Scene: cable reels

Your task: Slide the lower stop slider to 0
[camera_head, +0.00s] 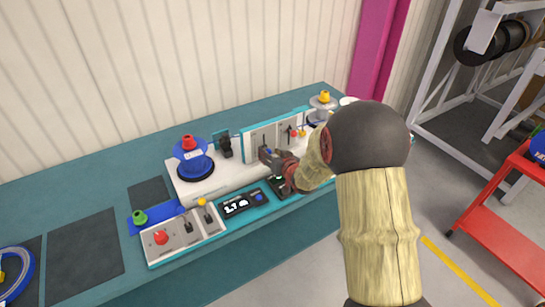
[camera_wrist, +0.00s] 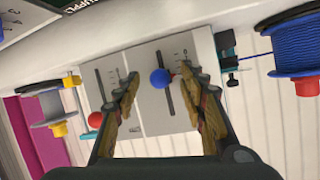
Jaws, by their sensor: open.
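An upright grey panel (camera_head: 272,140) with slider slots stands on the bench's white unit. In the wrist view, the panel (camera_wrist: 150,118) has a blue round knob (camera_wrist: 160,79) on one dark slot and a red knob (camera_wrist: 95,120) near the other slot. Small scale marks sit beside the blue knob's slot, too small to read surely. I cannot tell which slider is named the lower stop. My gripper (camera_head: 266,155) faces the panel. In the wrist view, my gripper (camera_wrist: 162,76) is open, with its fingers on either side of the blue knob; contact is not clear.
A blue reel (camera_head: 193,158) stands left of the panel, with a black clamp (camera_head: 225,146) between. A grey reel (camera_head: 323,102) stands right. In front are a control box (camera_head: 187,234) with levers and a display (camera_head: 243,203).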

